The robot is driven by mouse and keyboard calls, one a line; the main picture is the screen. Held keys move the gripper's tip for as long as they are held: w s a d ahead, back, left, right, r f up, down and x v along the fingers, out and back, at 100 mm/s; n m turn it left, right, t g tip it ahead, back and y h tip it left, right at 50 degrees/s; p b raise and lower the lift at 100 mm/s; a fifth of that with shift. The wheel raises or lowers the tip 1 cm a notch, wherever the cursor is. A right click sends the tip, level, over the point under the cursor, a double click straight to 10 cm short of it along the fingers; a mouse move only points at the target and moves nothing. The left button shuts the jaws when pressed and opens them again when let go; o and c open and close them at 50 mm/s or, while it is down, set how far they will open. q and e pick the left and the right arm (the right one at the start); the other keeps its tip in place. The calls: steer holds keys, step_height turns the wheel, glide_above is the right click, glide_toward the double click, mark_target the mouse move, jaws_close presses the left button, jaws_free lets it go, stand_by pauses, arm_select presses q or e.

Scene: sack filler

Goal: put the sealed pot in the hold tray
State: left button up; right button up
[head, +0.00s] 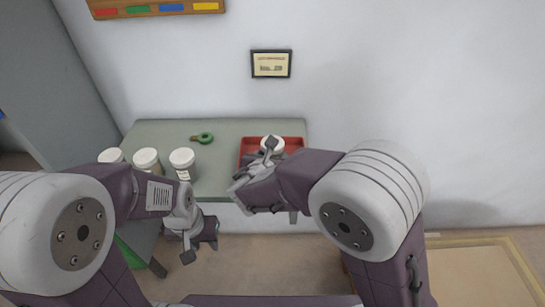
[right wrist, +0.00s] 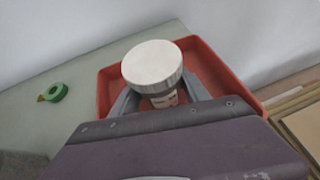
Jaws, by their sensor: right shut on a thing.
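The sealed pot (right wrist: 152,64) has a wide white lid and a dark, labelled body. It stands upright between the fingers of my right gripper (right wrist: 155,103), which is shut on it. In the head view the pot (head: 273,142) shows partly behind my right gripper (head: 262,157). The red hold tray (head: 298,142) lies under and around it, and also shows in the right wrist view (right wrist: 215,68). The pot is inside the tray's outline; its base is hidden, so I cannot tell whether it touches the floor. My left gripper (head: 200,246) is open and empty, low before the table.
Several white-lidded pots (head: 147,160) stand at the left of the grey-green table (head: 235,130). A green tape roll (head: 204,138) lies between them and the tray. A wall stands close behind the table. A pale framed panel (head: 470,272) lies at the lower right.

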steer(key=shift+s+f, duration=0.1)
steer(key=o, duration=1.4)
steer(key=shift+r, duration=0.2)
steer(key=shift+s+a+r, duration=0.1)
steer(key=shift+s+r, duration=0.1)
steer(key=shift+s, duration=0.05)
steer(key=p+v, duration=0.2)
steer(key=v, duration=0.8)
steer(key=shift+s+r, duration=0.1)
steer(key=shift+s, duration=0.1)
steer(key=shift+s+r, duration=0.1)
steer(key=shift+s, duration=0.3)
